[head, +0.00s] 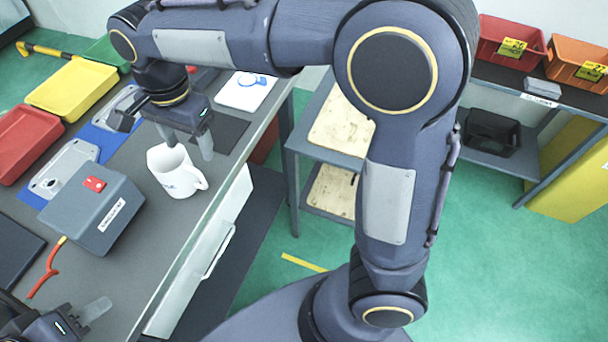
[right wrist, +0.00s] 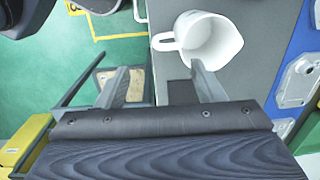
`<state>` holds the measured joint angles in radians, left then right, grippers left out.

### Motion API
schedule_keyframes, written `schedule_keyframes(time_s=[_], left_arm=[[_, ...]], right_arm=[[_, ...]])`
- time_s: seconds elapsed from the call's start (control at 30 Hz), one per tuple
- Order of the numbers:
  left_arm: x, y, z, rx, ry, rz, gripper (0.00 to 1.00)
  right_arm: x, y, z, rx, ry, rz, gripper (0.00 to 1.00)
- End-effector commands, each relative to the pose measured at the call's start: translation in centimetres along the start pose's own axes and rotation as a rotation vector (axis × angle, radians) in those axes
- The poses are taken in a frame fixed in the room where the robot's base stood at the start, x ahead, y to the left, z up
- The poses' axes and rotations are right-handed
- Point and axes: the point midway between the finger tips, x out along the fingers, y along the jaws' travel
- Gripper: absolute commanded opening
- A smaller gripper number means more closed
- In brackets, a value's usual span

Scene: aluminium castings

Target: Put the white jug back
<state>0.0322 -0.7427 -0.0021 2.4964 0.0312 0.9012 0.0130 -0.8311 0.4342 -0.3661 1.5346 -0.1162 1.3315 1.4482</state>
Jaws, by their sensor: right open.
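The white jug (head: 172,177) stands upright on the grey worktop (head: 136,160), its handle toward the worktop's right edge. It also shows in the right wrist view (right wrist: 228,42), with its open mouth facing the camera. My right gripper (head: 187,146) is open and empty, just beyond the jug in the head view. In the right wrist view its fingers (right wrist: 160,85) are spread, the right one close to the jug's rim; I cannot tell if they touch. My left gripper (head: 85,318) is at the bottom left, partly cut off, away from the jug.
A grey box with a red button (head: 105,215) stands left of the jug. Castings on a blue mat (head: 98,140), a red tray (head: 25,140) and a yellow tray (head: 72,88) lie beyond. A dark mat (head: 228,130) lies right of my right gripper.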

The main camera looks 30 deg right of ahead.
Motion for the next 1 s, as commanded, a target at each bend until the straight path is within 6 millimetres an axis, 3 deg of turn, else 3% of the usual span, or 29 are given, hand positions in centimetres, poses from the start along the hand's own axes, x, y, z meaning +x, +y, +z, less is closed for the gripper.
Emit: schedule_keyframes(time_s=[0.1,0.23,0.37,0.5,0.7,1.0], left_arm=[[0.0,0.0,0.0,0.000,0.000,0.000,0.36],[0.0,0.0,0.0,0.000,0.000,0.000,0.36],[0.0,0.0,0.0,0.000,0.000,0.000,0.36],[0.0,0.0,0.0,0.000,0.000,0.000,0.36],[0.0,0.0,0.0,0.000,0.000,0.000,0.36],[0.0,0.0,0.0,0.000,0.000,0.000,0.36]], right_arm=[[-0.7,4.1,-2.7,-0.083,-0.080,-0.079,0.62],[-1.1,10.0,-4.7,-0.238,-0.128,-0.220,0.62],[-0.8,15.5,-5.0,-0.397,-0.085,-0.366,0.62],[0.4,20.4,-4.1,-0.556,0.042,-0.474,0.62],[2.6,24.1,-2.6,-0.714,0.223,-0.508,0.62],[3.6,25.0,-2.0,-0.772,0.286,-0.500,0.62]])
